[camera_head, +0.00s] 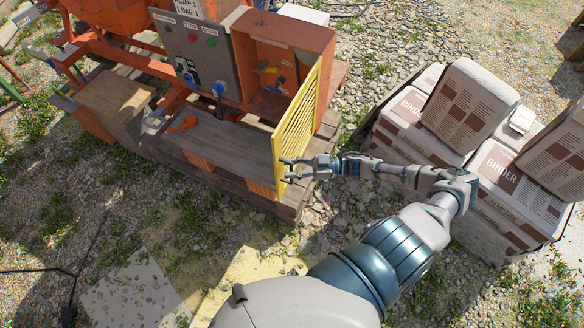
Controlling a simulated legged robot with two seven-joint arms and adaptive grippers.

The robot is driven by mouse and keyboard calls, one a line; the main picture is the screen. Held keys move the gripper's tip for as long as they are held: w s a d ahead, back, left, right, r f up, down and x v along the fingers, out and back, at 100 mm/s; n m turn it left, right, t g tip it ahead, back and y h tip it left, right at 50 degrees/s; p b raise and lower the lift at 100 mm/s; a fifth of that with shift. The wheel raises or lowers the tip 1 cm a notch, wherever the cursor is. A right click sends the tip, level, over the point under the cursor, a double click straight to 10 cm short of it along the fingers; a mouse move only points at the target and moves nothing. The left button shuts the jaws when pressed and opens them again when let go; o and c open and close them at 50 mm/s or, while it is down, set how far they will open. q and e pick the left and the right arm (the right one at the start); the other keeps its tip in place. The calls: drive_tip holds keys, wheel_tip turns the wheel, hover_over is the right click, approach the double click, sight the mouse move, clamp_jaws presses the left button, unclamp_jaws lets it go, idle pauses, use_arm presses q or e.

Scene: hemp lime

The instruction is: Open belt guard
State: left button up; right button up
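The belt guard (297,122) is a yellow slatted panel. It stands out from the right side of an orange box (270,78), whose front is uncovered and shows blue and yellow parts inside. My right gripper (286,170) is at the near, lower edge of the guard, with its two fingers spread apart. The fingertips overlap the guard's edge in the picture; I cannot tell whether they touch it. No handle or latch on the guard can be made out. My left gripper is not in view.
A grey control panel (196,50) with buttons is left of the box. A wooden board (225,142) on a pallet holds an orange tool (181,124). Stacked binder bags (458,105) stand right of my arm. Gravel between pallet and bags is open.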

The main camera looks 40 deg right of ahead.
drive_tip(key=v, duration=1.2)
drive_tip(key=shift+f, duration=0.2)
drive_tip(key=shift+w+d, duration=0.1)
drive_tip(key=shift+d, duration=0.05)
